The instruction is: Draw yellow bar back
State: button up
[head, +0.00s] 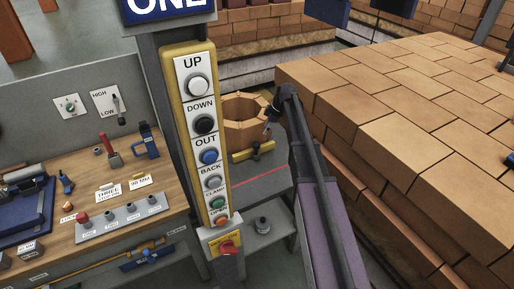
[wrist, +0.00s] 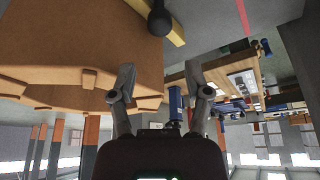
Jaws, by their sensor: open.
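The yellow bar (head: 241,157) lies on the grey table in front of a ring of tan bricks (head: 237,128). A dark round knob (head: 256,146) stands on the bar. In the wrist view the yellow bar (wrist: 172,33) is at the top, partly behind its dark knob (wrist: 159,20), beside the large tan bricks (wrist: 80,50). My gripper (head: 269,131) is above the table, close to the knob and the right side of the brick ring. In the wrist view my gripper (wrist: 160,82) has its fingers apart, with nothing held between them. The knob is beyond the fingertips, apart from them.
A red line (head: 258,182) crosses the grey table in front of the bar. A yellow button panel (head: 176,75) stands at the left. A big brick stack (head: 400,100) fills the right. A wooden bench (head: 150,195) with tools is at the left.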

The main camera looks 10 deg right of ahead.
aim_at(258, 143)
jog(key=shift+b+x, duration=4.55)
jog(key=shift+x, duration=0.7)
